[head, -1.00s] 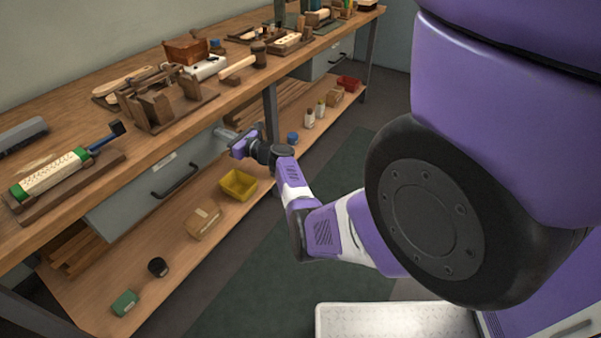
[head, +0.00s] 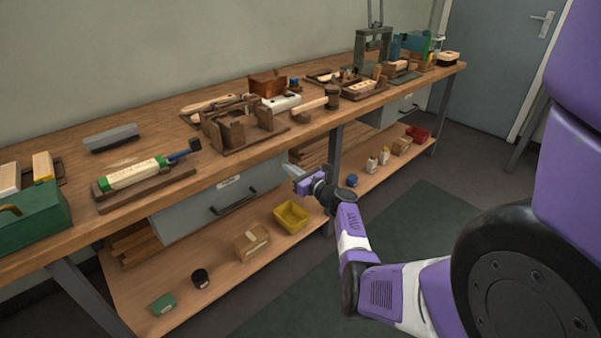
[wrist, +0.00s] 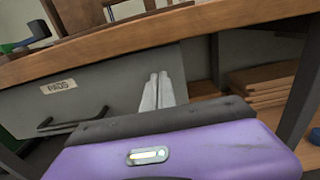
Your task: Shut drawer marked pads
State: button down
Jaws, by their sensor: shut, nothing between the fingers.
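The grey drawer marked PADS (head: 190,216) hangs under the near part of the workbench, with a dark bar handle (head: 233,204) on its front. The drawer front sits close under the bench edge; no inside shows, and I cannot tell whether a small gap remains. My gripper (head: 290,171) is shut and empty near the right end of the drawer front. Its fingertips (wrist: 158,77) point toward that end; contact is unclear.
The workbench top (head: 90,143) overhangs the drawer. A bench leg (head: 334,165) stands right of my gripper. On the lower shelf are a yellow bin (head: 291,217) and a cardboard box (head: 252,241). Another grey drawer (head: 385,113) is farther right. Floor in front is clear.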

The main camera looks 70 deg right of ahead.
jog(key=p+v, duration=0.2)
jog(key=v, duration=0.9)
jog(key=shift+s+f, duration=0.15)
